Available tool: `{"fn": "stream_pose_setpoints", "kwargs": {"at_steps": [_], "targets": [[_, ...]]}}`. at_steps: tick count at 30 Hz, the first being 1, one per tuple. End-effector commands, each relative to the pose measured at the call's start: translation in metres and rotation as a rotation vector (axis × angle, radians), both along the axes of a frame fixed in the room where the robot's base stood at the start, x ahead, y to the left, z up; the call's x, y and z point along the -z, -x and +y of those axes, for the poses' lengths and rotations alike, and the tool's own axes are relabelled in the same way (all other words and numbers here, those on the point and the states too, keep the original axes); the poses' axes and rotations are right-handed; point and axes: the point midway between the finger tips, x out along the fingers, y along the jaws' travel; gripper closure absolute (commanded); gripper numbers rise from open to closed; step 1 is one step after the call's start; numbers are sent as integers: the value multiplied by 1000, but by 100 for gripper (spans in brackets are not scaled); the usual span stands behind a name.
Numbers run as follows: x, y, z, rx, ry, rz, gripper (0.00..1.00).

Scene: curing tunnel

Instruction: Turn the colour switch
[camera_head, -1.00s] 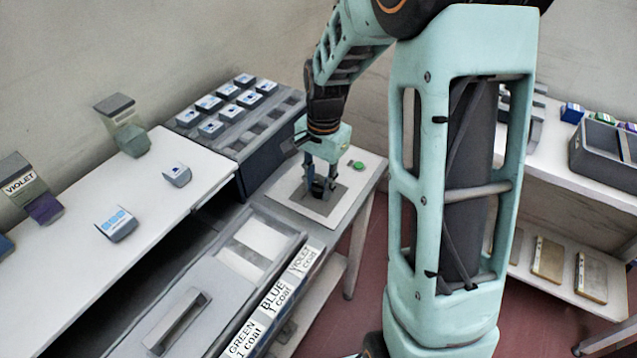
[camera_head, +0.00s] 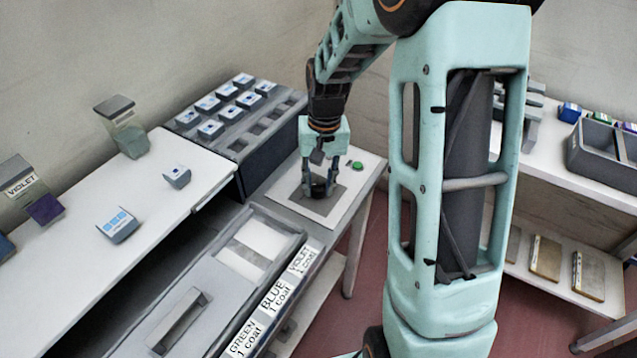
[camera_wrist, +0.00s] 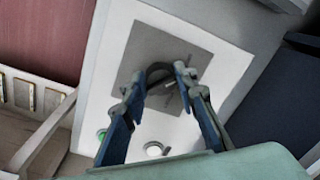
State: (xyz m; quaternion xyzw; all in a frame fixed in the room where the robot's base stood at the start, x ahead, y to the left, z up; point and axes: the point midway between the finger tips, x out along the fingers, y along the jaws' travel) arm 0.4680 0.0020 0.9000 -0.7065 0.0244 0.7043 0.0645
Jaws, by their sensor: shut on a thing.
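The colour switch (camera_wrist: 159,88) is a dark round knob on a grey square plate (camera_wrist: 190,50), set in a white panel. In the head view the knob (camera_head: 319,190) sits low between my fingers, mostly hidden by them. My gripper (camera_head: 320,186) points down at the panel and is shut on the knob. In the wrist view my gripper (camera_wrist: 158,82) has one finger on either side of it. A green button (camera_head: 357,165) is on the same panel, clear of my fingers. The knob's pointer and any markings are too small to read.
A dark rack (camera_head: 240,130) of blue-and-white blocks stands left of the panel. A grey lidded unit (camera_head: 180,322) with GREEN, BLUE and VIOLET labels lies in front. A white shelf (camera_head: 575,180) with bins is at the right.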

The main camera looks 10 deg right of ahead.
Motion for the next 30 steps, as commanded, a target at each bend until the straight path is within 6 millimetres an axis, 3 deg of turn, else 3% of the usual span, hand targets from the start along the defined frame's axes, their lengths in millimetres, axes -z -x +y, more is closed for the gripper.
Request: {"fn": "stream_pose_setpoints", "kwargs": {"at_steps": [17,18,21,30], "targets": [[0,0,-1,-32,1,-1,98],[0,0,-1,-32,1,-1,70],[0,0,-1,-31,1,-1,59],[-1,0,0,-31,0,-1,56]]}}
